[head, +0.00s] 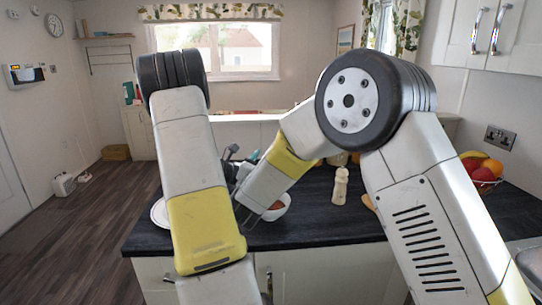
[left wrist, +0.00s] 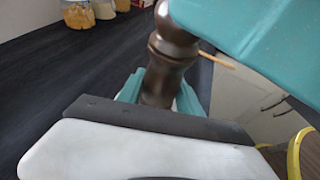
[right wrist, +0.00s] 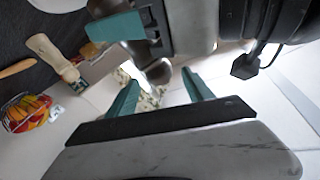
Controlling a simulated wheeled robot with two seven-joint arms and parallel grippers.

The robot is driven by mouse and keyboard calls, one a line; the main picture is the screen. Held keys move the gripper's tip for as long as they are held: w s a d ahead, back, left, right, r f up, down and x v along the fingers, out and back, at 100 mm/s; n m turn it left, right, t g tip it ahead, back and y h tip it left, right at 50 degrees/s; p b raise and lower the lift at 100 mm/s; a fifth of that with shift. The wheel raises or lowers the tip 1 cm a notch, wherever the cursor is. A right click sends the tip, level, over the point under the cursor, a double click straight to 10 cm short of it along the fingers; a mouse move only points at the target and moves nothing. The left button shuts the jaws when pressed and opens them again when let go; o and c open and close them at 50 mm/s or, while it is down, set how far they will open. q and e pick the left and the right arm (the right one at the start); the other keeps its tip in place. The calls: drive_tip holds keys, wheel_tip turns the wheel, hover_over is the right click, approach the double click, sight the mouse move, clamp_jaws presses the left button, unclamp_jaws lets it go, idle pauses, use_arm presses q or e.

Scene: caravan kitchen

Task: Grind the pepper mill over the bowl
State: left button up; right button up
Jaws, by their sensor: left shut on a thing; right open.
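The dark brown pepper mill (left wrist: 158,78) stands between the teal fingers of my left gripper (left wrist: 160,97), which is shut on it. In the right wrist view the mill's rounded end (right wrist: 158,71) shows near my right gripper (right wrist: 160,93), which is open with nothing between its fingers. A teal part at the upper right of the left wrist view is close to the mill. In the head view the white bowl (head: 285,207) with reddish-brown contents is on the dark counter, partly hidden by my right arm. My arms mostly hide the grippers and mill there.
A white plate (head: 158,214) is partly behind my left arm. A fruit basket (head: 484,174) is at the right. Jars (left wrist: 77,17) stand farther back.

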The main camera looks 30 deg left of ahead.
drive_tip(key=v, duration=0.5)
drive_tip(key=shift+s+d, duration=0.1)
drive_tip(key=shift+s, duration=0.2)
drive_tip(key=shift+r, duration=0.1)
wheel_tip(320, 180, up, 7)
idle(0.4)
idle(0.7)
use_arm(q)
drive_tip(key=shift+r, duration=2.5)
